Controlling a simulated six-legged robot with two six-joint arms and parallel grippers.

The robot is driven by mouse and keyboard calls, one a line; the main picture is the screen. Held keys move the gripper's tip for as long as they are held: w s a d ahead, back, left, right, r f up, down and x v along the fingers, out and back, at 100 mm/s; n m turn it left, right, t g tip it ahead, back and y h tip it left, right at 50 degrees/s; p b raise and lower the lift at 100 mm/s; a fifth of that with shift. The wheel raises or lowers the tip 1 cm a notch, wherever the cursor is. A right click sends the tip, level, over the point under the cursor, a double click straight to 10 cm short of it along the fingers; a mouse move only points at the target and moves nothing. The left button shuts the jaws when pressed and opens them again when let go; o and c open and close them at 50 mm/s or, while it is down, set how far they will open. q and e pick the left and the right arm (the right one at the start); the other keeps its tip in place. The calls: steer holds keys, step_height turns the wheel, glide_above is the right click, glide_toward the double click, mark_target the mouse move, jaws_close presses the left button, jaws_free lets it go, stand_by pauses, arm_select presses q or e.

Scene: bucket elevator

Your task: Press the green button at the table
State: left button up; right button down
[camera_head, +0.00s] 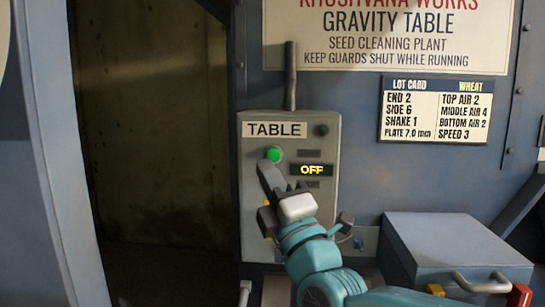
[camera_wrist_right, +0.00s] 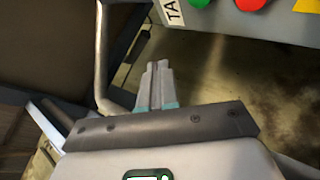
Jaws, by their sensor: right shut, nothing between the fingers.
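The grey TABLE control box (camera_head: 249,200) is on the blue machine wall in the head view. Its green button (camera_head: 274,154) is at the upper left, under the TABLE label, and the display (camera_head: 312,170) reads OFF. My right gripper (camera_head: 264,168) is shut and empty, its tips just below the green button in the picture. In the right wrist view, my right gripper's fingers (camera_wrist_right: 157,72) are together, with the green button (camera_wrist_right: 199,3) and a red button (camera_wrist_right: 250,4) at the top edge. The fingers look apart from the buttons there. My left gripper is not in view.
A dark indicator (camera_head: 321,130) is on the box's upper right. A vertical conduit (camera_head: 290,75) rises above it. A blue-grey lidded box with a handle (camera_head: 455,240) juts out at the lower right. A dark open doorway (camera_head: 150,120) is at the left.

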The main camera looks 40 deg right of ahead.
mark_target(273, 155)
steer(key=w+d, duration=0.5)
steer(key=d, duration=0.1)
steer(key=shift+f, duration=0.15)
steer(key=shift+s+a, duration=0.1)
stand_by(0.5)
steer(key=shift+b, duration=0.3)
stand_by(1.0)
steer(key=shift+w+d, duration=0.35)
steer(key=shift+d, duration=0.05)
